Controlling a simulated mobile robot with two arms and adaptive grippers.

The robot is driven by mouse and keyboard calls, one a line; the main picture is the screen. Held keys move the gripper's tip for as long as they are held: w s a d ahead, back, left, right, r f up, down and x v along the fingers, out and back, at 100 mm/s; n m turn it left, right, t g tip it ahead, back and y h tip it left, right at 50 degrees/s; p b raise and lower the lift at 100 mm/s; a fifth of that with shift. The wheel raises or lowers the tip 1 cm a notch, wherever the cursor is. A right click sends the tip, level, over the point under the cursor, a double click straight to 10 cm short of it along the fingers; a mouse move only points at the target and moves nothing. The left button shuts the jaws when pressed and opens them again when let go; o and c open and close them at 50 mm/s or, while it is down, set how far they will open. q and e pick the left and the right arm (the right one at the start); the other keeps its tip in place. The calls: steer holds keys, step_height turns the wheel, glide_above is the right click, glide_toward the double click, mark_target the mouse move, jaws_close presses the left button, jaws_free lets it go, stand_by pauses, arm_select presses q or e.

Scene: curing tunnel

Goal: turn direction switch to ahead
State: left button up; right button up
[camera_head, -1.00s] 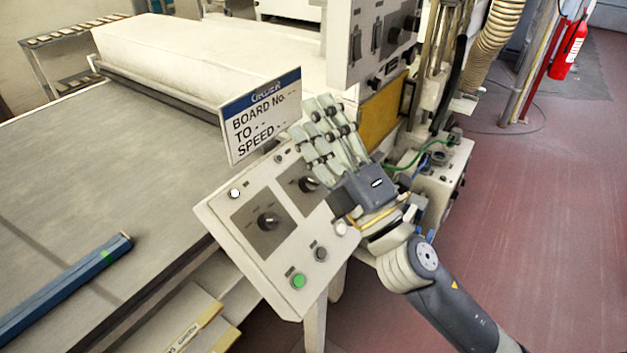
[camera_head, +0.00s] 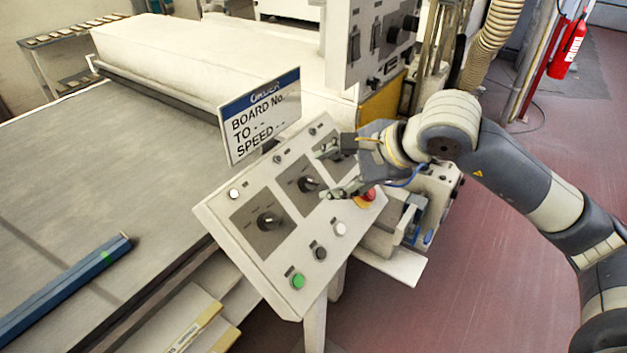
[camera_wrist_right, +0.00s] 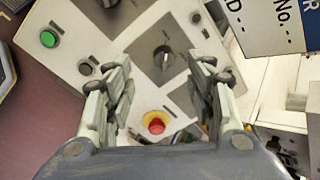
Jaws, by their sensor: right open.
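A sloped white control panel (camera_head: 228,213) carries three dark plates with black rotary switches. The near-left switch (camera_head: 268,220) and the middle switch (camera_head: 308,184) show clearly; the third, upper-right plate is partly covered by my right gripper (camera_head: 330,172). I cannot read the labels, so I cannot tell which is the direction switch. My right gripper is open over the panel's right part, its fingers spread and empty. In the right wrist view, a rotary switch (camera_wrist_right: 163,58) lies between and beyond the fingertips, apparently untouched. My left gripper is out of view.
A red emergency button on a yellow base (camera_wrist_right: 155,122) sits near the right gripper's fingers. The panel also has a green button (camera_head: 298,281), black and white buttons. An order sign (camera_head: 262,115) stands behind it. A conveyor (camera_head: 90,190) lies left.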

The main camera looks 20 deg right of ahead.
mark_target(312, 182)
steer(key=shift+h, duration=0.3)
steer(key=p+x, duration=0.1)
steer(key=x, duration=0.2)
steer(key=p+x, duration=0.1)
steer(key=x, duration=0.2)
steer(key=d+p+x, duration=0.1)
steer(key=x, duration=0.2)
steer(key=shift+w+a+f, duration=0.1)
steer(key=shift+w+f, duration=0.15)
steer(key=shift+w, duration=0.2)
steer(key=shift+w+a+f+p, duration=0.1)
steer(key=shift+w+f+p, duration=0.15)
steer(key=shift+f+p, duration=0.1)
steer(key=shift+c, duration=0.2)
steer(key=c, duration=1)
